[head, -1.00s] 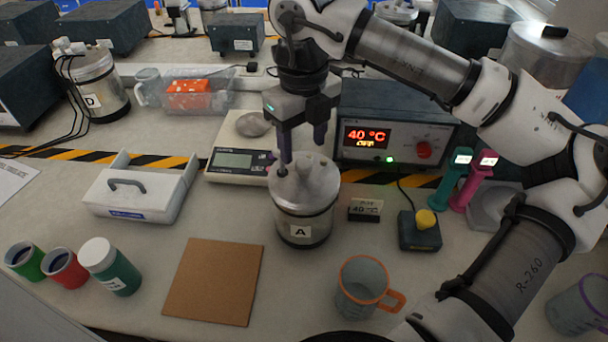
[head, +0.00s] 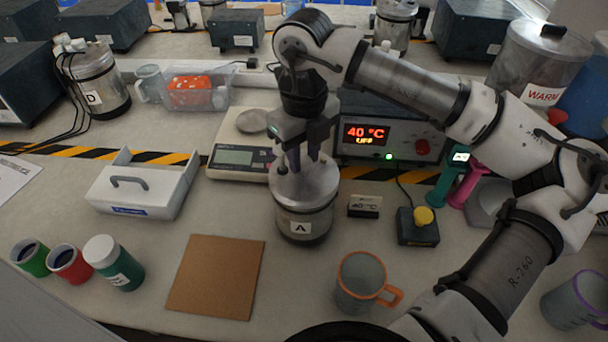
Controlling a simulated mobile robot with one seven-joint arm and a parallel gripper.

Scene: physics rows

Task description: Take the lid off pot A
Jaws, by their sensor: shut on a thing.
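Pot A (head: 304,222) is a metal pot with a white "A" label, standing upright on the bench in the head view. Its metal lid (head: 318,184) sits on top of it. My gripper (head: 296,168) points down over the middle of the lid, with its purple fingers close together at the lid's top. The fingers are shut on the lid's knob, which they mostly hide. I see no gap between the lid and the pot.
A brown square board (head: 215,278) lies bare at the front left of the pot. A scale (head: 240,158) stands behind left, a heater box (head: 390,130) behind right. An orange-rimmed mug (head: 361,283) and a yellow-button box (head: 418,226) are to the right.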

